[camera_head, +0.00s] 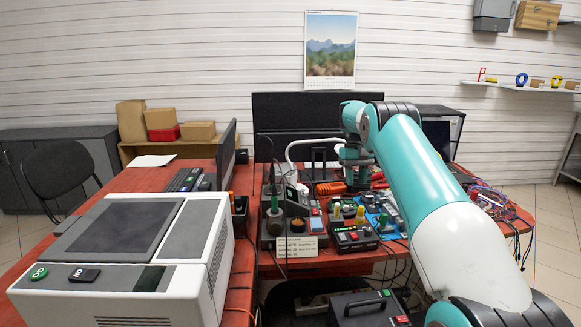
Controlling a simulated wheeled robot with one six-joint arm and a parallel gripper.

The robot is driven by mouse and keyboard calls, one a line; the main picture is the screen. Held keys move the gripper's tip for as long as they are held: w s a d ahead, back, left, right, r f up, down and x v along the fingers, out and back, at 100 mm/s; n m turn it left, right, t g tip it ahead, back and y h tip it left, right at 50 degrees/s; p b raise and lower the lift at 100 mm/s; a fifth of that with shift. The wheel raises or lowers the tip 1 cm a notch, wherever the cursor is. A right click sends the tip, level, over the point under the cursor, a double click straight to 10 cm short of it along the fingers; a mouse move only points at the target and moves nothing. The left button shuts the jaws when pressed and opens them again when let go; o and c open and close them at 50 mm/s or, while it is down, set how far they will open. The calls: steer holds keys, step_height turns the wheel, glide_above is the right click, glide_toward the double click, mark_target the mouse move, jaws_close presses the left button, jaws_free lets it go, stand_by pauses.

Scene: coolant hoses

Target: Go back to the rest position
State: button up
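My teal and white arm reaches from the lower right up to the middle of the camera_head view, and its wrist points down over the red bench. My gripper (357,178) is at the lower end of the wrist, above the back of the equipment on the bench. Its fingers are small and dark against the clutter, so I cannot tell whether they are open or hold anything. A white hose (291,148) arches up just left of the gripper. Part of the bench behind my arm is hidden.
A dark monitor (285,112) stands behind the gripper. A control box with red buttons (353,238), a small label card (297,246) and several cables crowd the bench. A large white machine (130,255) fills the lower left.

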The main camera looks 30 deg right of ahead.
steer(key=w+a+r+n+t+h, duration=0.1)
steer(key=a+r+n, duration=0.1)
steer(key=a+r, duration=0.35)
steer(key=w+a+r+n, duration=0.1)
steer(key=a+r+n, duration=0.1)
steer(key=a, duration=0.6)
steer(key=s+a+r+n+t, duration=0.1)
steer(key=s+a+r+n, duration=0.2)
steer(key=a, duration=0.6)
steer(key=s+a+r+n+t, duration=0.1)
steer(key=s+a+r, duration=0.3)
steer(key=a, duration=0.5)
steer(key=s+a+n+y, duration=0.1)
steer(key=s+a, duration=0.4)
steer(key=s, duration=0.3)
steer(key=s+a+f+n+y, duration=0.1)
steer(key=s+a, duration=0.5)
steer(key=s, duration=0.3)
steer(key=s+a+f+n+y, duration=0.1)
steer(key=s+a+n+y, duration=0.1)
steer(key=s+a, duration=0.3)
steer(key=s, duration=0.4)
steer(key=shift+s+a, duration=0.15)
